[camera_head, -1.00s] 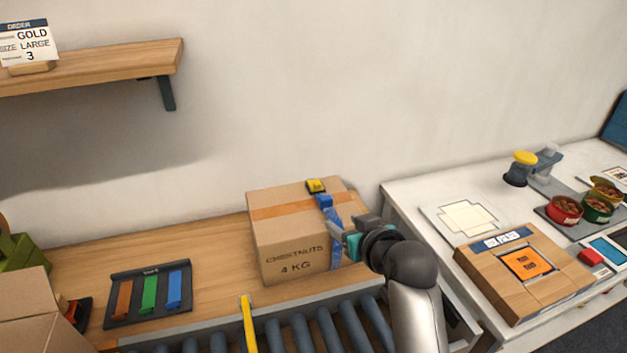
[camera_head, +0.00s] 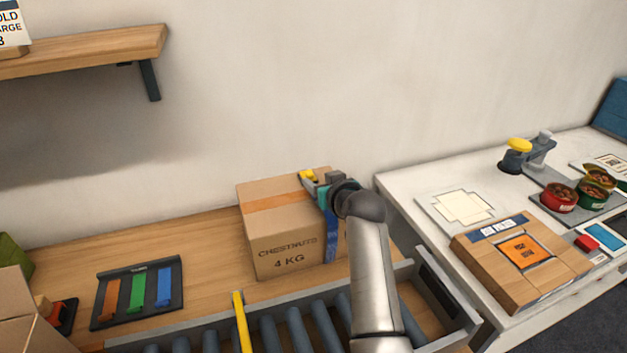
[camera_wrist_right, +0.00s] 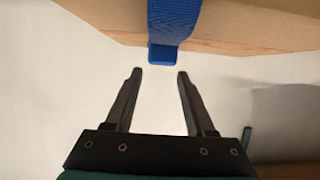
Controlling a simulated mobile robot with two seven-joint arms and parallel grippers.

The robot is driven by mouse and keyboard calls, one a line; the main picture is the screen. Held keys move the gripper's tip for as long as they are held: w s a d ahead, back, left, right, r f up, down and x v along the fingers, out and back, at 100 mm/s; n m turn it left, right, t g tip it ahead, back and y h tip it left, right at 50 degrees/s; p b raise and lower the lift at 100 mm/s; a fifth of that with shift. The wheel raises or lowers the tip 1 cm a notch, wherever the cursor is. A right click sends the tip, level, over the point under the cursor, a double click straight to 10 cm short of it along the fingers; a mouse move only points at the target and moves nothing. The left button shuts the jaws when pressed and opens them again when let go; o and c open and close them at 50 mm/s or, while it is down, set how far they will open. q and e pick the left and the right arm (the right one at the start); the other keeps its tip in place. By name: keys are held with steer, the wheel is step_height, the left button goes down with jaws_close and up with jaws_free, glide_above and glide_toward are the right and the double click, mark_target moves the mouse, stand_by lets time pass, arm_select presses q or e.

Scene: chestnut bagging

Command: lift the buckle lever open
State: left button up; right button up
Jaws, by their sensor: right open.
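A brown cardboard box marked CHESTNUTS 4 KG (camera_head: 285,240) stands on the wooden bench with a blue strap (camera_head: 331,240) around its right part. A yellow buckle lever (camera_head: 307,175) shows on the box's top, partly hidden by my right gripper (camera_head: 319,184). My right gripper is at the top of the box, close beside the buckle. In the right wrist view its fingers (camera_wrist_right: 160,78) are apart and empty. The blue strap (camera_wrist_right: 177,15) ends there in a blue block (camera_wrist_right: 163,53) just beyond the fingertips. My left gripper is out of view.
A roller conveyor (camera_head: 300,325) with a yellow bar (camera_head: 240,315) runs in front of the box. A dark rack with brown, green and blue strips (camera_head: 138,290) lies to the left.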

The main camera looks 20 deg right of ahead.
mark_target(311, 176)
steer(key=shift+b+x, duration=0.55)
steer(key=shift+x, duration=1.9)
jaws_close()
